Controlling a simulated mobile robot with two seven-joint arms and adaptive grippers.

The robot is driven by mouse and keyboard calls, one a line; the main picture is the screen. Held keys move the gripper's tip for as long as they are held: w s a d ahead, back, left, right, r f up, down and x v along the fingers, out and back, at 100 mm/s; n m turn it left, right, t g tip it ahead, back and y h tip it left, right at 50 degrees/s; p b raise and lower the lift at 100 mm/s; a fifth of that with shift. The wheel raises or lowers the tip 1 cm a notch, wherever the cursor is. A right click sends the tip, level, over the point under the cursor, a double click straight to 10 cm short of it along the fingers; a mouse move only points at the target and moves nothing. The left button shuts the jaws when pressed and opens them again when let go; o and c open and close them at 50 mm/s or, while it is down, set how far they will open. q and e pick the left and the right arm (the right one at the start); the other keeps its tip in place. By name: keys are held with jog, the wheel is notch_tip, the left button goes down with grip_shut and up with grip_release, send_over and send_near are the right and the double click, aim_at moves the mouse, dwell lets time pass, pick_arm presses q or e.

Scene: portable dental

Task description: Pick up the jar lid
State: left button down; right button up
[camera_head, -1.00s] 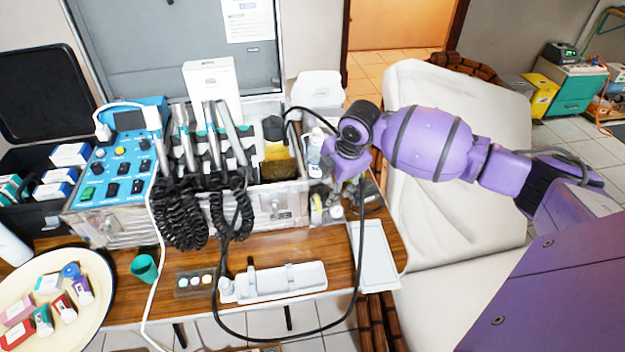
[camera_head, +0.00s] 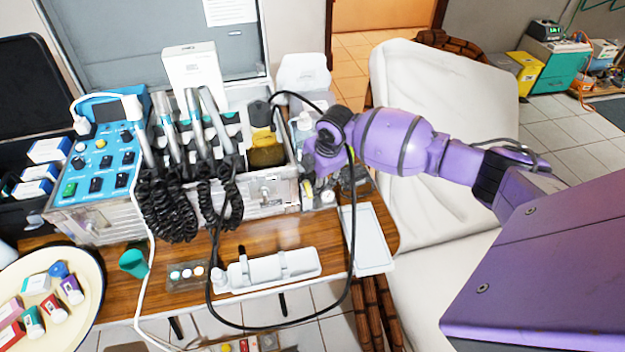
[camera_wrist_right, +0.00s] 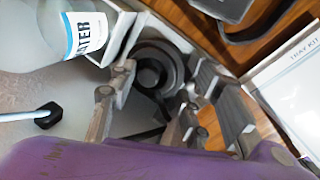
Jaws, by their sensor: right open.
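A dark grey round piece (camera_wrist_right: 152,72), which looks like the jar lid, shows in the right wrist view with a raised ring on it. My right gripper (camera_wrist_right: 165,88) is open, with its grey fingers on either side of this piece. I cannot tell whether they touch it. In the head view my right gripper (camera_head: 316,168) is over the right end of the metal case, pointing down, and its fingers are mostly hidden by my purple wrist. The lid cannot be made out clearly there. My left gripper is not in view.
A clear bottle with a WATER label (camera_wrist_right: 85,32) stands close beside the right gripper. A black cable (camera_head: 352,235) hangs past my wrist. The metal case (camera_head: 270,196) with handpieces is to the left. A white tray (camera_head: 367,240) lies at the table's right edge.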

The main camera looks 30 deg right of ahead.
jog(key=c, duration=0.8)
notch_tip(320, 180, up, 10)
jog(key=shift+c, duration=1.3)
